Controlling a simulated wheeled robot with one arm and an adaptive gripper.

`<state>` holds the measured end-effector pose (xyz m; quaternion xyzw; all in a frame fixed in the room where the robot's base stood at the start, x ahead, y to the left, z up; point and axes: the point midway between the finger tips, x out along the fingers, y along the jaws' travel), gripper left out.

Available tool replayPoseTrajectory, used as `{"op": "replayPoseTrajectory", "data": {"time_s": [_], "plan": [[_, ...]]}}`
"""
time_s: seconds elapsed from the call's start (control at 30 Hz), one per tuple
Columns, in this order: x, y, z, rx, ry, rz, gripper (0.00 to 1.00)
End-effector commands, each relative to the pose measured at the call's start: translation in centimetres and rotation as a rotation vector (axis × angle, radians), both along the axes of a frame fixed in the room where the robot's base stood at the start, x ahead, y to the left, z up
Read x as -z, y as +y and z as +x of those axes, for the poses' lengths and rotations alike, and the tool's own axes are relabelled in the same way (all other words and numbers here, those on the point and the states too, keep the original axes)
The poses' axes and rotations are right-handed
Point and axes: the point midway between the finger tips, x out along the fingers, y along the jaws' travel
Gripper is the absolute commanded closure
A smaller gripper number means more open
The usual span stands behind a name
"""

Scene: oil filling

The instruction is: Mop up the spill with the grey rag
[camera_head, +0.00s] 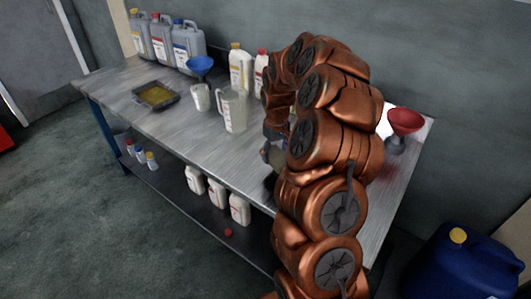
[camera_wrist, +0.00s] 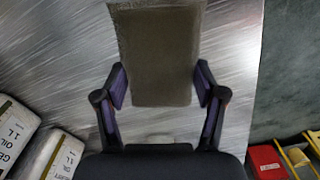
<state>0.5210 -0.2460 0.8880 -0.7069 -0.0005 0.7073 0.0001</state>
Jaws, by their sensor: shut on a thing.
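The grey rag (camera_wrist: 155,50) looks dull grey-brown and nearly rectangular in the wrist view. It lies between the two fingers of my gripper (camera_wrist: 161,85), which are shut on it, and it extends up the picture beyond them over the metal worktop (camera_wrist: 235,60). I cannot tell whether it touches the worktop. In the head view my copper arm covers most of the gripper and the rag. No spill can be made out in either view; part of the worktop is hidden behind my arm.
The worktop carries a black tray of yellowish liquid (camera_head: 157,95), a clear jug (camera_head: 233,109), a blue funnel (camera_head: 201,66), a red funnel (camera_head: 404,124) and several canisters. White bottles (camera_head: 216,192) stand on the lower shelf. A blue drum (camera_head: 465,265) is on the floor at right.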

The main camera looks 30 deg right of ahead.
Motion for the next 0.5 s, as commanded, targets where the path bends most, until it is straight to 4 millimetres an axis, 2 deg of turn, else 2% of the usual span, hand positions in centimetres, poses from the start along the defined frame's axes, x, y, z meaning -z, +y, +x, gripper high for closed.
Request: {"op": "replayPoseTrajectory", "data": {"time_s": [0.27,0.5], "plan": [[1.3,0.0,-0.1,0.0,0.002,0.0,0.58],[3.4,-0.1,0.0,0.001,-0.001,-0.001,0.58]]}}
